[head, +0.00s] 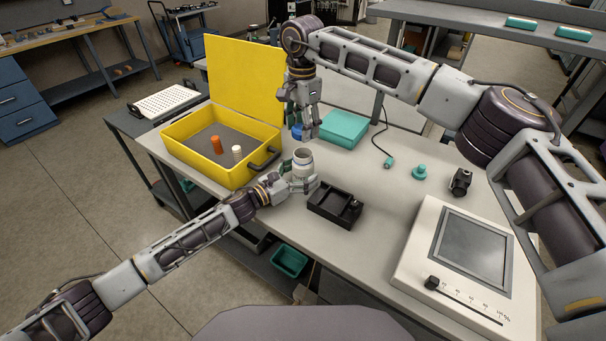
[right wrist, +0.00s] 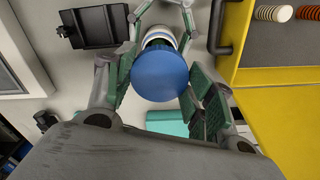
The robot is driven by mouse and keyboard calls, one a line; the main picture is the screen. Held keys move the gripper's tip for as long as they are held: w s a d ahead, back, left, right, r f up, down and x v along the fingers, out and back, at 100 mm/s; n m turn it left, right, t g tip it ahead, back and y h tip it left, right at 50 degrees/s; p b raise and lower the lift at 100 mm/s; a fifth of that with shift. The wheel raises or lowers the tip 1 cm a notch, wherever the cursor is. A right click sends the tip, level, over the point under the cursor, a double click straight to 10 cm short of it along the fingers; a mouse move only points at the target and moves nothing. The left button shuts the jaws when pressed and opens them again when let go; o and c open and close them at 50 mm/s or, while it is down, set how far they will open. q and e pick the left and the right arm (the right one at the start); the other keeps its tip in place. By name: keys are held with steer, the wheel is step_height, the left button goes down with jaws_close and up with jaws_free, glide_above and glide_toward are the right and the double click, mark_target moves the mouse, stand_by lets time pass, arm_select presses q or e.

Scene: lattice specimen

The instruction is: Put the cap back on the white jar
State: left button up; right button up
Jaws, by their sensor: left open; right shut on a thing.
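The white jar (head: 303,168) stands upright on the table, its top uncovered. My left gripper (head: 299,182) is low at the jar, its open fingers on either side of it; whether they touch it I cannot tell. My right gripper (head: 301,128) is above the jar, shut on the blue cap (head: 297,131). In the right wrist view the blue cap (right wrist: 160,75) sits between the green finger pads, with part of the jar (right wrist: 161,38) showing behind it. In the head view the cap is apart from the jar and partly hidden by the fingers.
An open yellow case (head: 175,150) with an orange and a white piece lies left of the jar. A black tray (head: 335,205) is close on the right. A teal box (head: 344,130) stands behind. A white device with a screen (head: 455,260) fills the right front.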

arm_select(q)
steer(key=c, duration=1.5)
arm_select(e)
steer(key=shift+f, duration=2.45)
steer(key=shift+f, duration=0.1)
steer(key=shift+f, duration=0.75)
steer(key=shift+f, duration=0.6)
arm_select(q)
jaws_close()
